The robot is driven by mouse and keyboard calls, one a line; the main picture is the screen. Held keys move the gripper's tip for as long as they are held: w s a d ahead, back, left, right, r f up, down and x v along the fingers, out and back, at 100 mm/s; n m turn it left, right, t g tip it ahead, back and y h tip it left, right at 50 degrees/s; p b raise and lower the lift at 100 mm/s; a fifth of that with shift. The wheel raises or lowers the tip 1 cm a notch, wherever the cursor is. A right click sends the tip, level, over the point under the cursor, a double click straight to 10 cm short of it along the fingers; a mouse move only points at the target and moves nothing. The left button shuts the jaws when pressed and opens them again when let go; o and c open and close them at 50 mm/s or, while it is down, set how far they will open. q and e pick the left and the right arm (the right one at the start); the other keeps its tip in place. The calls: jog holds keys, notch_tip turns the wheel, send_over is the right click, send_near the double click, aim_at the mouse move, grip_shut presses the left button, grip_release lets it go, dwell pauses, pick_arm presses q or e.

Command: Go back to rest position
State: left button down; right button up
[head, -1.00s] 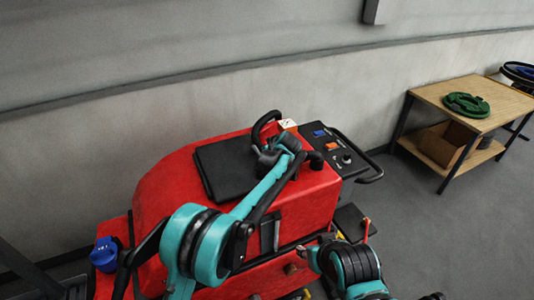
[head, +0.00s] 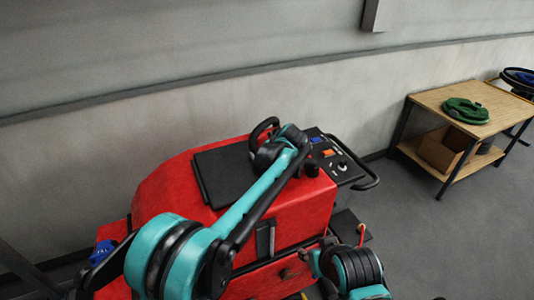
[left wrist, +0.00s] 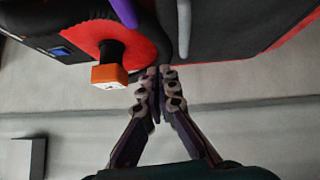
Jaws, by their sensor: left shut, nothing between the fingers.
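My left arm reaches across the red scrubber machine (head: 290,205) in the head view, its wrist over the black handle loop behind the black top pad (head: 223,172). Its fingers are hidden there behind the wrist. In the left wrist view my left gripper (left wrist: 162,72) has its fingertips together, with nothing between them. An orange block with a pale face (left wrist: 110,75), on a black stem, stands just left of the fingertips, apart from them. My right arm shows at the bottom of the head view; its gripper is not visible.
The control panel (head: 338,160) and a black side handle are right of my left wrist. A blue cap (head: 101,252) is at the machine's left. A wooden table (head: 432,97) with a green ring (head: 466,111) stands at right. Grey floor between is clear. A wall runs behind.

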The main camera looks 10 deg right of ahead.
pick_arm(q)
jog(key=s+a+f+m+g+b, duration=0.25)
jog(key=s+a+b, duration=0.65)
jog(key=s+a, duration=1.05)
jog(key=s+a+f+b, duration=0.3)
jog(key=s+a+f, duration=0.2)
jog(key=s+f, duration=0.3)
jog(key=s+a+f+m+h+b, duration=0.1)
jog(key=s+a+f+b, duration=0.3)
jog(key=s+f, duration=0.5)
jog(key=shift+s+a+t+h, duration=0.3)
jog(key=shift+s+a+t, duration=0.1)
jog(key=shift+s, duration=0.15)
pick_arm(e)
notch_tip(320, 180, down, 16)
jog(key=shift+d, duration=0.15)
jog(key=shift+o, duration=0.2)
